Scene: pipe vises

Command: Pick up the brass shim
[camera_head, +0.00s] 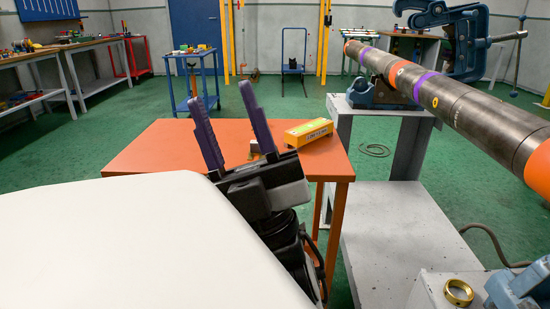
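My gripper (221,94) is in front of the orange table (165,145), its two purple fingers pointing up and spread apart. A brass-coloured ring (458,292) sits on a grey surface at the lower right, away from my gripper.
A yellow box (308,132) lies near the table's right edge. A grey stand (405,150) and a long banded pipe (430,91) with a blue vise (465,38) fill the right side. A blue cart (194,85) stands behind. The table's left part looks clear; a white surface hides the lower left.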

